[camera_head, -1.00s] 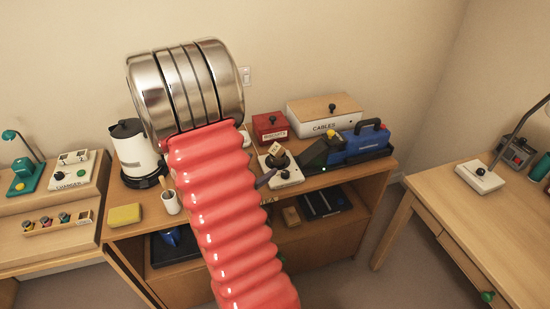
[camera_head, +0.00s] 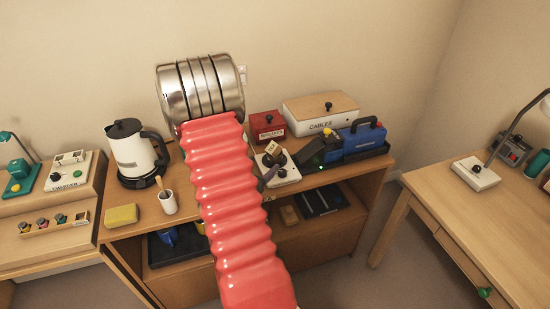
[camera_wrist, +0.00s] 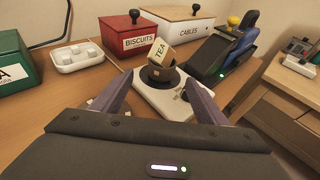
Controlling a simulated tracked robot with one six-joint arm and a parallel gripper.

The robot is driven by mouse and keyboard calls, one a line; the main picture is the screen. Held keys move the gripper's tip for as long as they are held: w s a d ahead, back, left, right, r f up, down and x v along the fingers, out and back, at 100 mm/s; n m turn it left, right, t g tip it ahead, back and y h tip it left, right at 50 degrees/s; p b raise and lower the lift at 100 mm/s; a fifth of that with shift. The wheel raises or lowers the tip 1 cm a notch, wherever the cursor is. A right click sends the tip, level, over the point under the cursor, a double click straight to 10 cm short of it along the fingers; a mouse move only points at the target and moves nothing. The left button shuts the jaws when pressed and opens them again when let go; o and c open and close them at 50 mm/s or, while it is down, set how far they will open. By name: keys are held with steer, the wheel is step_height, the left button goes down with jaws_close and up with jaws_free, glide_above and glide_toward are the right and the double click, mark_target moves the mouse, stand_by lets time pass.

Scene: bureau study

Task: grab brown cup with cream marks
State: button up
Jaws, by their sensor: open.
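A dark brown round thing (camera_wrist: 160,77), perhaps the cup, sits on a white board on the wooden cabinet top. Cream marks on the brown thing cannot be made out. The same dark shape shows in the head view (camera_head: 281,158), partly covered by the block. My gripper (camera_wrist: 158,85) is open and empty, with one purple-grey finger on each side of the dark thing in the wrist view. I cannot tell whether the fingers touch it. In the head view my arm hides most of the gripper.
A red BISCUITS box (camera_wrist: 135,34) and a CABLES box (camera_wrist: 178,24) stand behind. A blue and black device (camera_wrist: 222,50) is close on the right. A white tray (camera_wrist: 77,57) lies left. A kettle (camera_head: 136,153) and white pot (camera_head: 168,202) stand further left in the head view.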

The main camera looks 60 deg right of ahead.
mark_target(274, 154)
steer(key=shift+x, duration=2.55)
steer(key=shift+x, duration=2.6)
steer(key=shift+s+r, duration=0.1)
steer(key=shift+s, duration=0.05)
steer(key=shift+c, duration=0.3)
steer(key=c, duration=1.1)
steer(key=shift+r, duration=0.15)
steer(key=shift+r, duration=4.9)
